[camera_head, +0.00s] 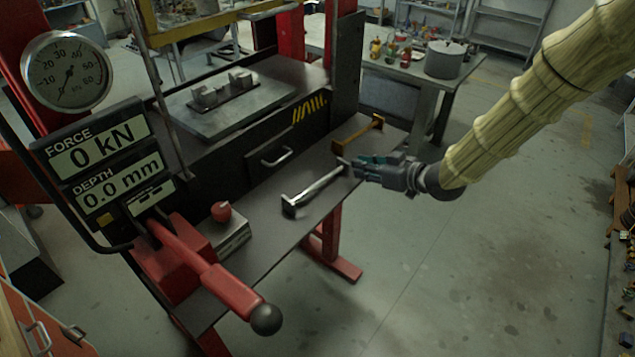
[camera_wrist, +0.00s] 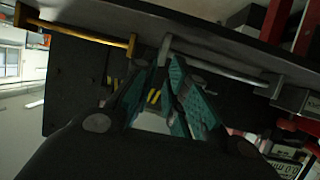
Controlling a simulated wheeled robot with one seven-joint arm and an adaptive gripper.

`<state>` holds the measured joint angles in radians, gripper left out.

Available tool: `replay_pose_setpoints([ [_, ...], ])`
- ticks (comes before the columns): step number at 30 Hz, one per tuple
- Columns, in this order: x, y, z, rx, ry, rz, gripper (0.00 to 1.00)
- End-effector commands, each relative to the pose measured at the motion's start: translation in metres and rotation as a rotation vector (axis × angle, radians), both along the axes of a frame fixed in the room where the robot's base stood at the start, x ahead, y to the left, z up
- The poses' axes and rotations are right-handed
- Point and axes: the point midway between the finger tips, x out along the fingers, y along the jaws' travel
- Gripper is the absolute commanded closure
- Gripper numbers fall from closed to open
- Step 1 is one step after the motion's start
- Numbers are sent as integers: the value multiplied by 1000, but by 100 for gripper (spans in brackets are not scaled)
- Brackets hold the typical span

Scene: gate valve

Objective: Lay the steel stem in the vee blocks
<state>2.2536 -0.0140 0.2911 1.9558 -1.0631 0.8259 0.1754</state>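The steel stem (camera_head: 318,187) is a bright rod lying along the dark front shelf, its near end at a dark block. In the wrist view the stem (camera_wrist: 215,67) runs from just beyond my fingertips to the right. My gripper (camera_head: 354,166) is at the stem's far right end, close to it; I cannot tell if they touch. In the wrist view its teal fingers (camera_wrist: 161,72) stand apart with a gap between, and nothing shows held. Two grey blocks, which look like the vee blocks (camera_head: 222,91), stand on the press bed, empty.
A brass-coloured rod (camera_head: 358,135) lies on the shelf behind the stem. The press bed (camera_head: 265,101) is above and behind the shelf, with a drawer handle (camera_head: 277,157) between. A red lever (camera_head: 225,287) and red knob (camera_head: 221,211) stand front left. Open floor lies right.

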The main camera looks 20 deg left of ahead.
Motion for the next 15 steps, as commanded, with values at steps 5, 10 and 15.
replay_pose_setpoints([
  [5,7,20,-3,0,2,1,86],
  [10,14,34,-12,1,2,0,86],
  [15,17,39,-15,1,1,1,86],
])
